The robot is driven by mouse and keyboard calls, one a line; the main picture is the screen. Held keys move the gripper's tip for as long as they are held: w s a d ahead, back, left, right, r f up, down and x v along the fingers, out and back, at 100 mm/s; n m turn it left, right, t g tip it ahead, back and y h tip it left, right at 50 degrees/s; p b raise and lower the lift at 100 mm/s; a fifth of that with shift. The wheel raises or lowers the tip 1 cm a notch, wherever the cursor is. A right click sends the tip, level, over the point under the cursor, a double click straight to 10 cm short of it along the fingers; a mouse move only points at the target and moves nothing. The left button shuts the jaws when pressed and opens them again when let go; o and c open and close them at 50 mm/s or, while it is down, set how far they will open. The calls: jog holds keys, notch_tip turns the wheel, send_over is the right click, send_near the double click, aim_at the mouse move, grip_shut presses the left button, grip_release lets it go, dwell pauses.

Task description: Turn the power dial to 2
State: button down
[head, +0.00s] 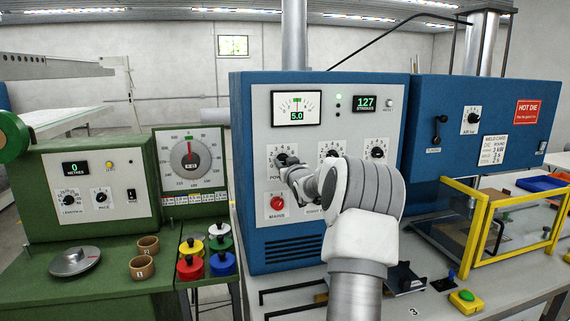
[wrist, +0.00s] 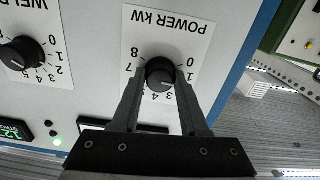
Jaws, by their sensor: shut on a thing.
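The power dial (wrist: 160,70) is a round black knob on a white plate marked POWER KW, upside down in the wrist view. Its scale runs from 0 to 8. A pale pointer line shows on the knob, but I cannot tell surely which number it meets. My gripper (wrist: 160,78) is shut on the knob, one finger on each side. In the head view the power dial (head: 283,159) is at the left of the blue cabinet's dial row. My gripper (head: 288,170) reaches it there and partly hides it and its plate.
A yellow-framed guard (head: 480,225) stands at right, a green machine (head: 95,220) at left.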

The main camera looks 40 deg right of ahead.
jog(key=shift+m, duration=2.5)
jog(key=shift+c, duration=2.1)
grip_release()
jog(key=shift+s+a, duration=0.1)
jog(key=shift+s, duration=0.05)
jog(key=b+v, duration=0.3)
jog(key=v, duration=1.4)
